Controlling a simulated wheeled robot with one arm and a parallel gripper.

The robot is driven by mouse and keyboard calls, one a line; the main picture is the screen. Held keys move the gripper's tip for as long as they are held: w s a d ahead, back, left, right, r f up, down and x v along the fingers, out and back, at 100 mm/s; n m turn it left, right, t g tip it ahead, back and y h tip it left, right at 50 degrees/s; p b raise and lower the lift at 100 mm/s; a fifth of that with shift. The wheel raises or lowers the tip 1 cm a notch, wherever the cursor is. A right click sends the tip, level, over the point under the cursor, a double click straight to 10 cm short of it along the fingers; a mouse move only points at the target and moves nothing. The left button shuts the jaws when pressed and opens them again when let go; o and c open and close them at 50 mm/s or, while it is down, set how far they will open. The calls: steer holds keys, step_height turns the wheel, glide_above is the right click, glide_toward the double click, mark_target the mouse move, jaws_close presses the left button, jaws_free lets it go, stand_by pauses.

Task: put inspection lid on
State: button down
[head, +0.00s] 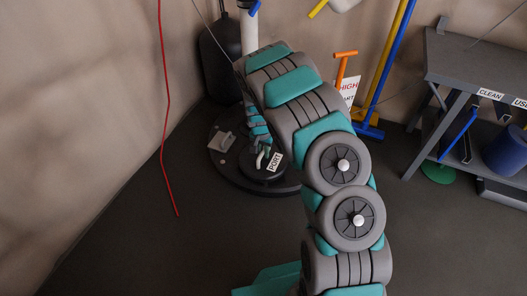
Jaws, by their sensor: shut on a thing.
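A dark round lid (254,175) with a white "PORT" label and a pale handle (263,157) is near the middle of the head view. It is at the wide dark round base (228,178) of the furnace. I cannot tell whether the lid rests on this base or is held slightly above it. My gripper (262,150) is shut on the lid's handle, reaching down from above. My arm hides the right part of the base and much of what is behind it.
A black tank (219,55) and a white pipe (249,32) stand behind the base. An orange-handled valve (345,54), a partly hidden sign (349,90), and yellow and blue pipes are to the right. A grey shelf (470,62) stands far right. A red cable (164,100) hangs left. Floor at left front is clear.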

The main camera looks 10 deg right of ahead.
steer(key=shift+f, duration=0.8)
stand_by(1.5)
steer(key=c, duration=0.7)
jaws_free()
steer(key=shift+c, duration=0.2)
steer(key=r, duration=0.8)
steer(key=shift+s+a, duration=0.3)
steer(key=shift+s, duration=0.05)
steer(key=shift+f, duration=0.1)
steer(key=shift+c, duration=0.2)
